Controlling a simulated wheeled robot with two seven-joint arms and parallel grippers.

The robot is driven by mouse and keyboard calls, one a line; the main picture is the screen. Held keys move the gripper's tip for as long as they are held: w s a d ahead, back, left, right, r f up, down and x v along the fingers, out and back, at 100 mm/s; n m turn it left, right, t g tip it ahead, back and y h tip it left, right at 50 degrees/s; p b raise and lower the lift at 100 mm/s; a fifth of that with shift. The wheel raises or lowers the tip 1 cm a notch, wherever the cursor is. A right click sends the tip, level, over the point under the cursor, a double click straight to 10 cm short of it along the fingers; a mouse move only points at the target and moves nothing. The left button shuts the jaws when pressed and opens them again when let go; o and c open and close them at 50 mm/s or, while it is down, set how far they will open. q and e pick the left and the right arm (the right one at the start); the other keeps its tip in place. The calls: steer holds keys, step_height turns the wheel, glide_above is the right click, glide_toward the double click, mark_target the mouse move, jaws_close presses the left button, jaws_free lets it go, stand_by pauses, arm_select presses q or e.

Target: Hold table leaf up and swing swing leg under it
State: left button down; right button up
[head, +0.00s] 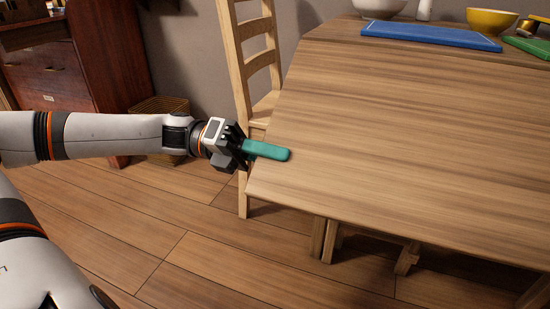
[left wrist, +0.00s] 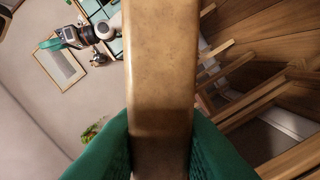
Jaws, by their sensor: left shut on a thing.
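The wooden table leaf (head: 380,150) is up, about level with the rest of the tabletop. My left gripper (head: 262,150) is at its left edge, one teal finger lying on top. In the left wrist view, the leaf's edge (left wrist: 162,60) runs between the two green fingers (left wrist: 160,150), which are shut on it. Two wooden legs (head: 326,241) stand close together under the leaf's near edge; I cannot tell which is the swing leg. My right gripper (left wrist: 50,43) shows small in the left wrist view; its jaw state is unclear. It is outside the head view.
A ladder-back chair (head: 250,50) stands close behind my left gripper. A blue board (head: 430,36), a yellow bowl (head: 492,20) and a white bowl (head: 380,7) are at the table's far side. A basket (head: 160,106) stands by the dark cabinet (head: 50,75). The near floor is clear.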

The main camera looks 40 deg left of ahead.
arm_select(q)
steer(key=shift+s+d+r+n, duration=0.1)
steer(key=shift+s+r+n, duration=0.15)
steer(key=shift+r, duration=0.3)
steer(key=shift+s+r+n, duration=0.15)
steer(key=shift+r+n, duration=0.15)
steer(key=shift+r, duration=0.2)
steer(key=shift+s+d+r+n, duration=0.1)
steer(key=shift+s+r+n, duration=0.15)
steer(key=shift+r, duration=0.3)
steer(key=shift+s+r+n, duration=0.3)
steer(key=shift+r+n, duration=0.1)
steer(key=shift+r, duration=0.45)
steer(key=shift+s+r+n, duration=0.25)
steer(key=shift+r+n, duration=0.15)
steer(key=shift+r, duration=0.45)
step_height(320, 180, up, 9)
steer(key=n, duration=0.4)
steer(key=shift+s+d+f, duration=0.15)
steer(key=shift+s, duration=0.2)
